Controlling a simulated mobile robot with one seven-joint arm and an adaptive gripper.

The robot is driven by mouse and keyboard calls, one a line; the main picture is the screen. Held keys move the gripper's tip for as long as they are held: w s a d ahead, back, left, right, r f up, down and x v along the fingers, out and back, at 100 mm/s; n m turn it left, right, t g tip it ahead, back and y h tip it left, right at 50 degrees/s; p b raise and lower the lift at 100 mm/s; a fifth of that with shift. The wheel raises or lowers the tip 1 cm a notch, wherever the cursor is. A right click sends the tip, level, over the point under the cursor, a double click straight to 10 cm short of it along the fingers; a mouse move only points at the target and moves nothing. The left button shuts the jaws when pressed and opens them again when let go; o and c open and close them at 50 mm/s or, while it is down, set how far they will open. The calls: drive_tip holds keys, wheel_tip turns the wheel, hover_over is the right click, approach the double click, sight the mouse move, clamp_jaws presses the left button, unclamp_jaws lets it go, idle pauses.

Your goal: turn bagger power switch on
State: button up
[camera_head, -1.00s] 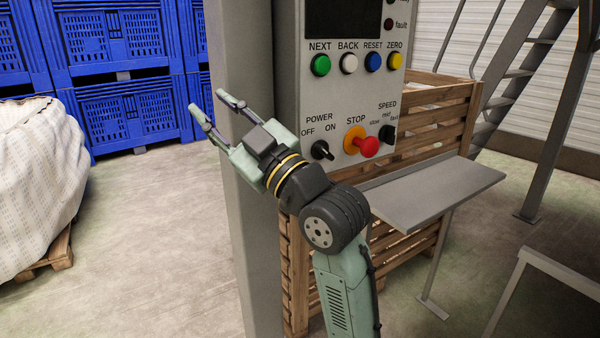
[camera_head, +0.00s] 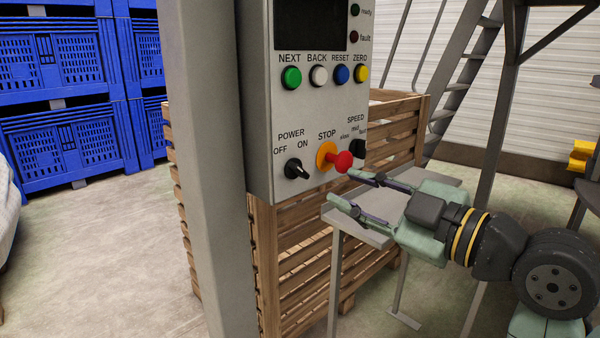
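The black POWER switch (camera_head: 296,168) is a rotary knob low on the left of the grey control panel (camera_head: 300,120). OFF is printed at its upper left and ON at its upper right. I cannot tell clearly which label the knob points to. My gripper (camera_head: 341,187) is open and empty. It reaches in from the right, with its fingers pointing left, below the red stop button. Its fingertips are to the right of the POWER switch and slightly lower, apart from it. The switch is fully in view.
The red STOP button (camera_head: 341,160) on its yellow base and the black SPEED knob (camera_head: 358,148) are close above my fingers. A small grey shelf (camera_head: 375,232) lies beneath my gripper. A grey post (camera_head: 205,160) stands left of the panel. A wooden crate (camera_head: 400,130) is behind.

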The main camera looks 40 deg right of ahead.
sight(302, 171)
drive_tip(key=w, duration=0.3)
drive_tip(key=w+p, duration=0.1)
drive_tip(key=w, duration=0.2)
drive_tip(key=w+p, duration=0.1)
drive_tip(key=w, duration=0.2)
drive_tip(key=shift+w+a, duration=0.3)
drive_tip(key=shift+a, duration=0.1)
clamp_jaws()
